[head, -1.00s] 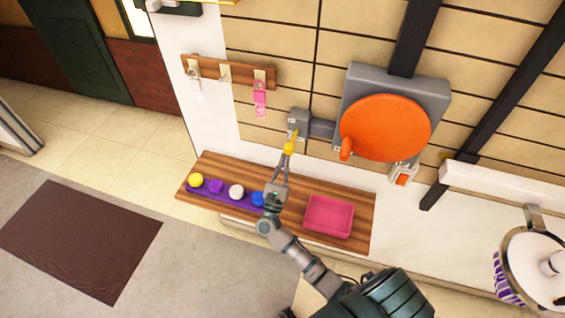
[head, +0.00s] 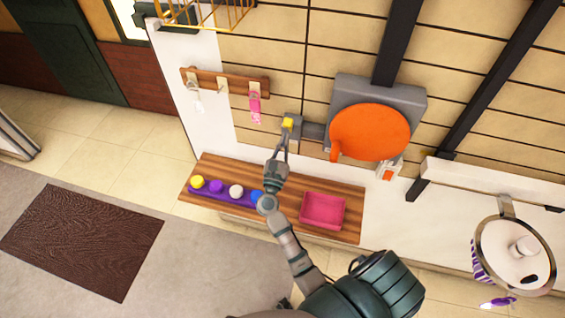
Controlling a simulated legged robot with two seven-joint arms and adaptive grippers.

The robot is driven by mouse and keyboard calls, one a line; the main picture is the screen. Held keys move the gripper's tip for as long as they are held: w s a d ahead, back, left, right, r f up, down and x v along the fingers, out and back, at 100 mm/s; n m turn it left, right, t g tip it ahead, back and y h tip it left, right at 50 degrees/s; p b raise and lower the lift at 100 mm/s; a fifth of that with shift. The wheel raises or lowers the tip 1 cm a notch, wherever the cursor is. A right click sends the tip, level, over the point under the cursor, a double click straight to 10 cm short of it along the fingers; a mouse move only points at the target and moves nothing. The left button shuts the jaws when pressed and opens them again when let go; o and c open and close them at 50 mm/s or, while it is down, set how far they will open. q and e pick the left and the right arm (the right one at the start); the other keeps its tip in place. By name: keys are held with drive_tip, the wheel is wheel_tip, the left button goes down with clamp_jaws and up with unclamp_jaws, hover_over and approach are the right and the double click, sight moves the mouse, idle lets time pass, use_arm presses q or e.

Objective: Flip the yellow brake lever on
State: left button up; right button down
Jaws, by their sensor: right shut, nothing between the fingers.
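The yellow brake lever (head: 288,123) is on a small grey box (head: 296,131) on the wall, left of the big orange disc (head: 370,132). Only a short yellow piece of it shows, pointing out from the box. My right gripper (head: 284,141) is just below the lever, with its fingers pointing up at it. The fingers are shut with nothing between them. I cannot tell whether the fingertips touch the lever. My left gripper is not in view.
A wooden shelf (head: 276,215) below holds a pink tray (head: 323,210) and a purple holder (head: 215,198) with several coloured balls. A hook rack (head: 230,84) hangs at the upper left. A white round lidded container (head: 515,255) stands at the right.

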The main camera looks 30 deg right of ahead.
drive_tip(key=shift+w+d+r, duration=0.25)
drive_tip(key=shift+d+r, duration=0.15)
drive_tip(key=shift+r, duration=0.15)
drive_tip(key=shift+w+r, duration=0.1)
drive_tip(key=shift+r, duration=0.15)
drive_tip(key=shift+w+a+r, duration=0.1)
drive_tip(key=shift+a+r, duration=0.15)
drive_tip(key=shift+r, duration=0.05)
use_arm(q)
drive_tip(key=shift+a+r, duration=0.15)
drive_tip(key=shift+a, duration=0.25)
use_arm(e)
drive_tip(key=shift+w+a+r, duration=0.1)
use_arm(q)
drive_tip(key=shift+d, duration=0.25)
use_arm(e)
drive_tip(key=shift+d, duration=0.3)
